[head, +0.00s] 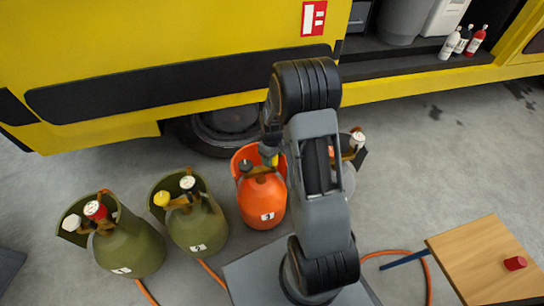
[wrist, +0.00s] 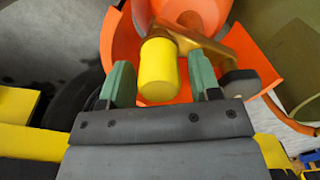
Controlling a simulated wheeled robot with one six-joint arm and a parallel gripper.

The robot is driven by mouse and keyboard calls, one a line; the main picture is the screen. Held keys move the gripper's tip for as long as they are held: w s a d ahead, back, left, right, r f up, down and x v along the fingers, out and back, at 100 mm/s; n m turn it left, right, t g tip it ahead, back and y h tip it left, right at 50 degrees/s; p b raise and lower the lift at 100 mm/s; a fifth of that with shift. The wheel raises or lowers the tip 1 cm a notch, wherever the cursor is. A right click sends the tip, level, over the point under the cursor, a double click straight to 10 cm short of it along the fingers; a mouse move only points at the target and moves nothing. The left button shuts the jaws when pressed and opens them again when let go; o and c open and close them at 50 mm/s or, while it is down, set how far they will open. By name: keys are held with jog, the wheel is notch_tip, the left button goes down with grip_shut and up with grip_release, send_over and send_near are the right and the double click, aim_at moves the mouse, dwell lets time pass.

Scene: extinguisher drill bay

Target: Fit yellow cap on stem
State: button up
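The yellow cap (wrist: 158,72) is upright-looking at the end of a brass valve (wrist: 205,42) on the orange cylinder (wrist: 205,12); the join at the stem is hidden, so I cannot tell how far on it sits. My gripper (wrist: 161,66) has its two green-padded fingers on either side of the cap, with a gap on the right and almost none on the left. It looks open around the cap. In the head view the orange cylinder (head: 262,200) stands on the floor, and a sliver of the yellow cap (head: 274,160) shows beside my gripper (head: 270,150).
A dark knob (wrist: 238,82) is on the valve's other arm. Two green cylinders (head: 130,245) (head: 198,225) stand left, and a grey one (head: 348,180) is partly behind my arm. A red cap (head: 515,263) lies on a wooden table (head: 475,255). Orange hoses cross the floor.

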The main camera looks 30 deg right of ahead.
jog(key=shift+o, duration=0.6)
jog(key=shift+r, duration=0.1)
jog(key=s+a+r+m+t+p, duration=0.15)
jog(key=r+p, duration=0.45)
jog(key=r, duration=0.6)
jog(key=s+a+r+p, duration=0.2)
jog(key=r+p, duration=0.4)
jog(key=r, duration=0.6)
jog(key=s+a+r+p, duration=0.15)
jog(key=r+p, duration=0.45)
jog(key=r, duration=0.6)
jog(key=s+a+r+m+t+p, duration=0.1)
jog(key=s+a+r+p, duration=0.1)
jog(key=s+r+p, duration=0.3)
jog(key=s+a+r+m+t+p, duration=0.1)
jog(key=s+r+p, duration=0.5)
jog(key=r, duration=0.7)
jog(key=a+m+p, duration=0.1)
jog(key=p, duration=0.1)
jog(key=shift+a+p, duration=0.35)
jog(key=shift+a, duration=0.05)
jog(key=shift+s, duration=0.1)
